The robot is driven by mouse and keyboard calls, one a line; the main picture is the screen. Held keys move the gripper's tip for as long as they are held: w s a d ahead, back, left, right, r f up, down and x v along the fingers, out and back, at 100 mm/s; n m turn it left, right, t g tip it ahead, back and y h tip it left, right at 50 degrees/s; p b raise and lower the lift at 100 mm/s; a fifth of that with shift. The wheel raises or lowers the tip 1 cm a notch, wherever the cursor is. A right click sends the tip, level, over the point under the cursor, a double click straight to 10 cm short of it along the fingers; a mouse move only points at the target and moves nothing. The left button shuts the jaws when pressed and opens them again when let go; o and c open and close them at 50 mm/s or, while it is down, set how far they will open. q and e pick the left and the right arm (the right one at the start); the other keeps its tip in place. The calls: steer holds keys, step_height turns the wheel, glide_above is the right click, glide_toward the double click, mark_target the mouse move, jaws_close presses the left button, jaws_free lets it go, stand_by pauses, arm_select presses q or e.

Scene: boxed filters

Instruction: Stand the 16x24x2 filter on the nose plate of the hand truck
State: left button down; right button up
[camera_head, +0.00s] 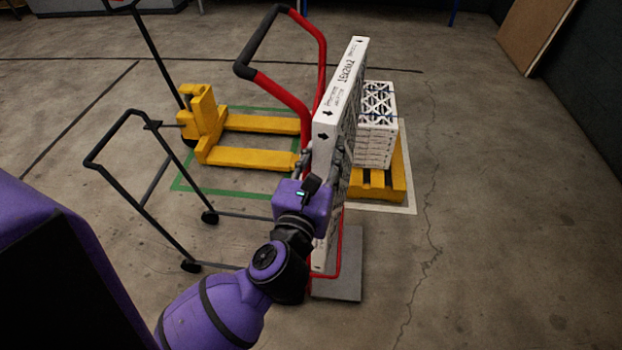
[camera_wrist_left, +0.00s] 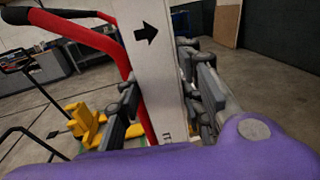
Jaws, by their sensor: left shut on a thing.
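The 16x24x2 filter (camera_head: 339,92) is a tall white boxed panel with black print, held upright on its narrow end. My left gripper (camera_head: 322,160) is shut on its near edge, one finger on each side, as the left wrist view shows at the filter's edge (camera_wrist_left: 160,75). The hand truck (camera_head: 322,60) has a red frame with black grips and stands close against the filter. Its grey nose plate (camera_head: 345,285) lies low on the floor below the filter. The filter's lower end is near the plate; I cannot tell whether they touch. My right gripper is not in view.
A yellow pallet jack (camera_head: 250,158) stands behind on the left. A stack of white filters (camera_head: 378,130) sits on a yellow pallet (camera_head: 385,190) behind the held filter. A dark cart frame (camera_head: 150,185) stands at left. The floor at right is clear.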

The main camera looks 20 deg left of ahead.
arm_select(q)
steer(key=w+f+n+y+b, duration=0.1)
steer(key=w+f+n+y, duration=0.15)
steer(key=w+f, duration=0.75)
steer(key=shift+m, duration=0.35)
steer(key=f+b, duration=0.9)
steer(key=f, duration=0.1)
steer(key=f+b, duration=1)
steer(key=f, duration=0.1)
steer(key=f+b, duration=1)
steer(key=f, duration=0.1)
steer(key=shift+w+a+f, duration=0.15)
steer(key=shift+a+f, duration=0.1)
step_height(320, 180, down, 5)
steer(key=b, duration=0.4)
steer(key=shift+f+b, duration=0.95)
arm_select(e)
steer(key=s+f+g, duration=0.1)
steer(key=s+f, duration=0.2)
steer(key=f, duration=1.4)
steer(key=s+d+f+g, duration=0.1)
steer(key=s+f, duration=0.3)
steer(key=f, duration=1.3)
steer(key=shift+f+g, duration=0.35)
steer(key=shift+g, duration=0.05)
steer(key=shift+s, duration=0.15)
arm_select(q)
steer(key=c, duration=1.1)
jaws_free()
